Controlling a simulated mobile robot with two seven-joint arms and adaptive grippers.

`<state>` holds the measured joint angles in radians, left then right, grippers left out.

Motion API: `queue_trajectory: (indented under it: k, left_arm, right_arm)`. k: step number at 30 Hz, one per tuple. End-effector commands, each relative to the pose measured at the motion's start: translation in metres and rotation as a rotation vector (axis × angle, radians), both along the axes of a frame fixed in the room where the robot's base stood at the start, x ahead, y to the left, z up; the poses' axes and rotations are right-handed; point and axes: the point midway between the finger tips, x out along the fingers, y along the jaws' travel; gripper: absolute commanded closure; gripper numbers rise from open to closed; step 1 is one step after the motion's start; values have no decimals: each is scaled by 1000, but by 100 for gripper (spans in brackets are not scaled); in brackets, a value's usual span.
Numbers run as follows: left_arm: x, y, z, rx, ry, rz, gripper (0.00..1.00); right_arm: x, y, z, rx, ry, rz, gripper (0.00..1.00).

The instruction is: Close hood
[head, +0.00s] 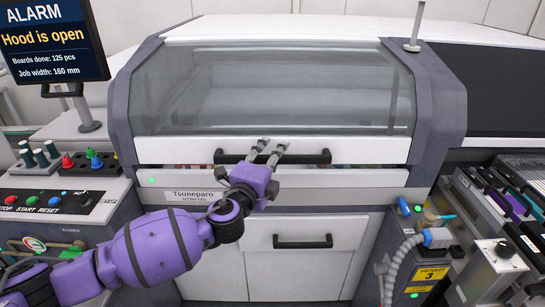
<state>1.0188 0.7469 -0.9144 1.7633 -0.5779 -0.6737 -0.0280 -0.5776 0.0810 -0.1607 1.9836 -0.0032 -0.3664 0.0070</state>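The hood (380,150) of the machine has a clear window and a white lower band. A narrow gap with coloured bits shows between the band's lower edge and the machine body, so it is slightly open. Its black handle (312,158) runs across the band. My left gripper (273,146) is at the middle of the handle, its two fingers apart and pointing up over it. Whether the fingers touch the handle I cannot tell. The fingers hide part of the handle. The screen (45,42) reads "Hood is open". My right gripper is not in view.
A button panel (50,204) with coloured knobs stands at the left. Below the hood is a white cabinet front with a second black handle (302,242). A feeder trolley (500,200) and a grey hose (400,262) with a blue connector are at the right.

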Motion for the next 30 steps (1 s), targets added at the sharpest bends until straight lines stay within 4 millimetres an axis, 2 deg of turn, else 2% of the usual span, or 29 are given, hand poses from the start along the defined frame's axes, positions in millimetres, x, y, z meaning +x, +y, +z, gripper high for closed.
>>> queue_trajectory:
  k: [5,8,21,25,30]
  left_arm:
    - [-3,0,1,-1,-1,-2,61]
    - [-12,4,-1,-1,2,-2,61]
    - [-91,38,-1,-1,1,-1,61]
    - [-105,43,-1,0,2,0,61]
    - [-110,46,0,-1,0,0,61]
  right_arm:
    - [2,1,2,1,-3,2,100]
    - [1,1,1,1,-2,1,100]
    - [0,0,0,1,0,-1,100]
    - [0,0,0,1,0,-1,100]
    - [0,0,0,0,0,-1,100]
